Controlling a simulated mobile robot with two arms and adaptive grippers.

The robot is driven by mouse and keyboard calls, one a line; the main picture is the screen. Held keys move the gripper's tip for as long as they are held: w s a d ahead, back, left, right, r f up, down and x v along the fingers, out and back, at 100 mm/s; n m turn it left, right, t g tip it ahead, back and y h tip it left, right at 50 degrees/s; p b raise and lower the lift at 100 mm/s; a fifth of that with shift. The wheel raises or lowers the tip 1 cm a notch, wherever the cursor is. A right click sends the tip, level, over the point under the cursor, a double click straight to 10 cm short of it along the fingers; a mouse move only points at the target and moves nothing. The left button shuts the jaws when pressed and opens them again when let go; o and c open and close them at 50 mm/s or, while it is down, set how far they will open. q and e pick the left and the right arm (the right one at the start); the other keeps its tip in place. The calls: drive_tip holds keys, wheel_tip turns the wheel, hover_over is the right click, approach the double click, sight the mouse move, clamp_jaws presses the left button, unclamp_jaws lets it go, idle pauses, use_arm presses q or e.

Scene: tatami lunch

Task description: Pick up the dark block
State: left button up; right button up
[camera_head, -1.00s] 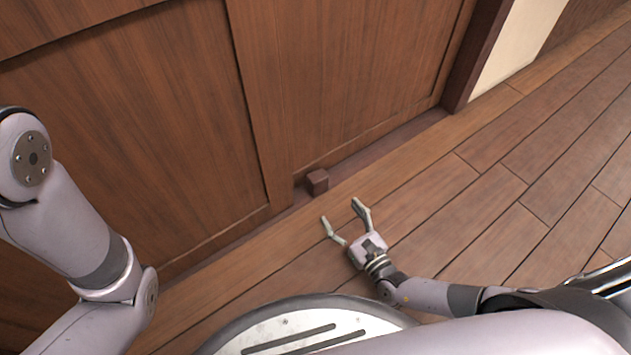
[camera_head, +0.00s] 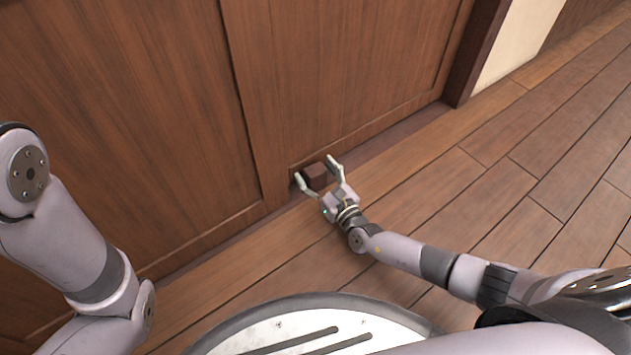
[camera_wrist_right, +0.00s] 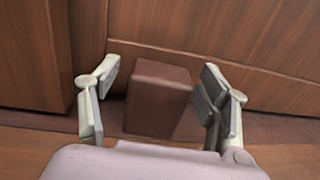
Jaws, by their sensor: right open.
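My right gripper (camera_head: 317,174) is open, with one finger on each side of the block. In the right wrist view the block (camera_wrist_right: 158,98) stands between the two open fingers of the right gripper (camera_wrist_right: 160,100), with a gap visible on both sides. My left arm shows at the left of the head view, but its gripper is out of the picture.
Wooden panels (camera_head: 340,75) rise directly behind the block. A dark sill strip (camera_head: 395,135) runs along their foot. The plank floor (camera_head: 480,210) to the right is clear. A dark post (camera_head: 477,60) and a pale wall (camera_head: 520,40) stand at the upper right.

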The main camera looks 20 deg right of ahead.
drive_tip(key=shift+c, duration=0.4)
drive_tip(key=c, duration=1.2)
